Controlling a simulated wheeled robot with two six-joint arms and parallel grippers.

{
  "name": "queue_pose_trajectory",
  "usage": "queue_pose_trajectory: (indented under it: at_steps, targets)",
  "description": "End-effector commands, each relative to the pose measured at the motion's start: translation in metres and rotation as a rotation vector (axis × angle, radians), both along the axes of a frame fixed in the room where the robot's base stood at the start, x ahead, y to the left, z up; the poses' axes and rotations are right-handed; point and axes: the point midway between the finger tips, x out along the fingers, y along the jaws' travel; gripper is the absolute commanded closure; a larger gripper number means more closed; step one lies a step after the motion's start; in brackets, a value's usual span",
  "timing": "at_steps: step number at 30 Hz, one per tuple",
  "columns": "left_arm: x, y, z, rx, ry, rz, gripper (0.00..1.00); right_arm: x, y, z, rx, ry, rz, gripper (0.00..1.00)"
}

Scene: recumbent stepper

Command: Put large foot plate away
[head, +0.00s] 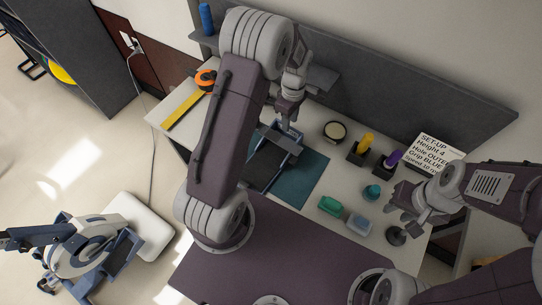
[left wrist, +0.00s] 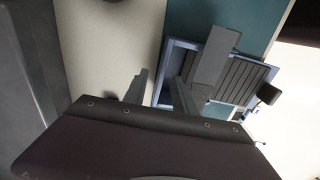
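A foot plate with a blue-grey frame and dark ribbed tread lies on the teal mat (head: 308,172). In the head view my left arm covers part of the plate (head: 268,160). The plate also shows in the left wrist view (left wrist: 241,82), with a grey bar across it. My left gripper (head: 288,112) is above the plate's far end. In the left wrist view its fingers (left wrist: 162,92) are apart with nothing between them; one overlaps the plate's edge in the picture. My right gripper (head: 400,208) is empty over the table's right side, its fingers apart.
A shelf (head: 322,77) juts from the grey back panel. A tape roll, yellow and purple handled items in dark holders, teal and blue blocks and a setup card (head: 436,152) stand right of the mat. An orange tape measure (head: 205,79) lies left. The stepper (head: 85,250) stands lower left.

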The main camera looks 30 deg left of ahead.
Motion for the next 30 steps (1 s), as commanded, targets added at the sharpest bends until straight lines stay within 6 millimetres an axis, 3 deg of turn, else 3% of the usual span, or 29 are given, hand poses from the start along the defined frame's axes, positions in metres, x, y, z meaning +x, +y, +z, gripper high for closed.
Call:
queue_pose_trajectory:
  at_steps: [5,12,20,24,30]
  targets:
    - [-0.001,0.000,-0.008,0.000,0.002,-0.001,0.67,0.000,0.000,0.003,0.000,0.000,0.000,0.67]
    - [-0.004,-0.001,-0.048,0.000,0.002,-0.001,0.67,0.000,0.000,0.010,0.000,0.000,0.000,0.67]
    - [-0.003,-0.001,-0.054,0.000,-0.002,-0.001,0.67,0.000,0.000,0.010,0.000,0.000,0.000,0.67]
    - [-0.003,-0.001,-0.054,0.000,-0.002,-0.001,1.00,0.000,0.000,0.010,0.000,0.000,0.000,0.67]
    - [-0.003,-0.001,-0.054,0.000,-0.002,-0.001,1.00,0.000,0.000,0.010,0.000,0.000,0.000,0.67]
